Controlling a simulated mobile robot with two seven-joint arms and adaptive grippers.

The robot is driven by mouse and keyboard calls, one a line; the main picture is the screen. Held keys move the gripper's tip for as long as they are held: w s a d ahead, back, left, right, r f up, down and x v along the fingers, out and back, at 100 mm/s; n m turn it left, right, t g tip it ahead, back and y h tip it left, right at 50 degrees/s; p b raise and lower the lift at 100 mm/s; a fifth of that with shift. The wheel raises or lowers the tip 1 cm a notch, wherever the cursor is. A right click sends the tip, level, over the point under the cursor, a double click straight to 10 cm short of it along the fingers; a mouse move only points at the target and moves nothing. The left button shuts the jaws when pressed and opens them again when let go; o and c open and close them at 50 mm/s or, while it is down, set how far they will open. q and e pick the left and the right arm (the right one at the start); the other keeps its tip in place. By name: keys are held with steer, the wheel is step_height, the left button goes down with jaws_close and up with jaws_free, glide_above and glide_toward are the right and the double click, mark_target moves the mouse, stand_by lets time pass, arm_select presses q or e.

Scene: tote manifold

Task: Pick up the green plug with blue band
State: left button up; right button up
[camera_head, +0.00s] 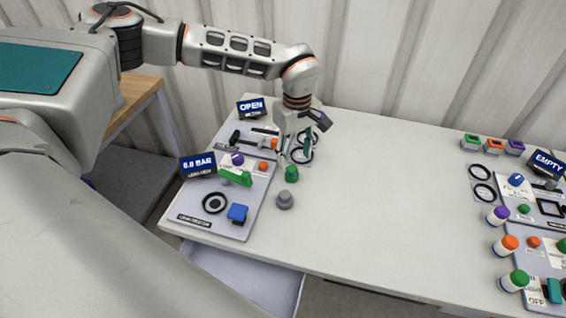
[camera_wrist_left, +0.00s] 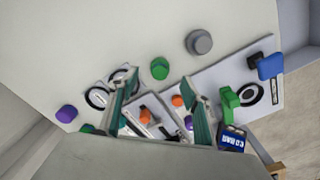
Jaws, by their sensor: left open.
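A green plug (camera_head: 291,174) stands on the white table just right of the left-hand panel, near a grey knob-like plug. It also shows in the left wrist view (camera_wrist_left: 159,68), beyond my fingertips; I cannot make out a blue band on it. My left gripper (camera_head: 297,142) hangs pointing down above the back of that panel, behind the green plug in the head view. In the left wrist view its teal fingers (camera_wrist_left: 160,100) are spread apart with nothing held between them. A second green piece (camera_wrist_left: 88,128) is partly hidden beside the left finger. My right gripper is not in view.
The grey plug (camera_head: 285,200) stands close in front of the green one. The left panel (camera_head: 190,213) carries a green valve handle (camera_head: 236,178), a blue block (camera_head: 237,213) and displays. Several coloured bottles and another panel are at the right. The table's middle is clear.

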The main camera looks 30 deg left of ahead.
mark_target(292, 168)
arm_select(q)
steer(key=shift+w+a, duration=0.2)
steer(key=shift+a, duration=0.2)
steer(key=shift+s+f+p, duration=0.1)
steer(key=shift+f+p, duration=0.4)
steer(key=shift+f, duration=3.4)
steer(key=c, duration=1.2)
